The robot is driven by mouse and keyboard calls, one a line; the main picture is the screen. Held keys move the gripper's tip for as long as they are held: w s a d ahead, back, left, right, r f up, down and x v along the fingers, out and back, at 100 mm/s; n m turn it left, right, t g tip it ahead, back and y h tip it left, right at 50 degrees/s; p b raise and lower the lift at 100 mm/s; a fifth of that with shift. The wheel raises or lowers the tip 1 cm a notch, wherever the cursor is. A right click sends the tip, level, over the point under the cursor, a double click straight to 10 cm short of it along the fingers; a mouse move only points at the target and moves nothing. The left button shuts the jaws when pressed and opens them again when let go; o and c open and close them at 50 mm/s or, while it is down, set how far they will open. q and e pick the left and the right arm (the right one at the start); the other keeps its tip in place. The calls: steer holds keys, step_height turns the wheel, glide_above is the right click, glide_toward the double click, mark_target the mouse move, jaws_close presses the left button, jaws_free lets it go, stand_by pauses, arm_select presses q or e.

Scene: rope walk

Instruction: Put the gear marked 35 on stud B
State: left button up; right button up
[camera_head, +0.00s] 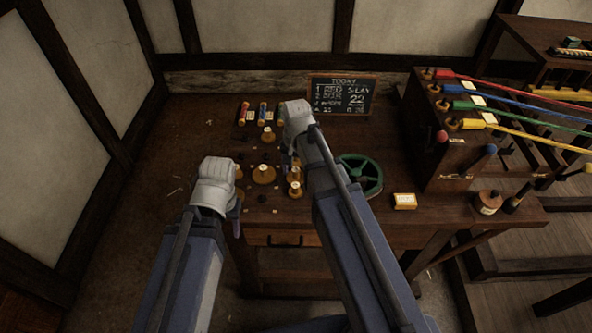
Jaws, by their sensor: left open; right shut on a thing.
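Several small brass gears sit on the dark bench, among them one at the back (267,135), a wider one in the middle (263,174) and one near the front (295,189). Their markings are too small to read, so I cannot tell which is 35. The stud letters are also unreadable. My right gripper (291,164) points down among the gears, largely hidden behind its own arm. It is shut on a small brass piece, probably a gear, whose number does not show. My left gripper (238,207) is open near the bench's front left edge, apart from the gears.
A green handwheel (359,175) stands just right of my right arm. A chalkboard (342,95) and several coloured bobbins (263,113) are at the back. A wooden rack (453,150) with coloured ropes stands right.

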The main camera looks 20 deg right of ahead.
steer(key=shift+f+b, duration=0.5)
stand_by(0.4)
steer(key=o, duration=1.2)
steer(key=shift+o, duration=0.2)
steer(key=shift+r, duration=0.1)
step_height(320, 180, up, 8)
steer(key=p, duration=0.8)
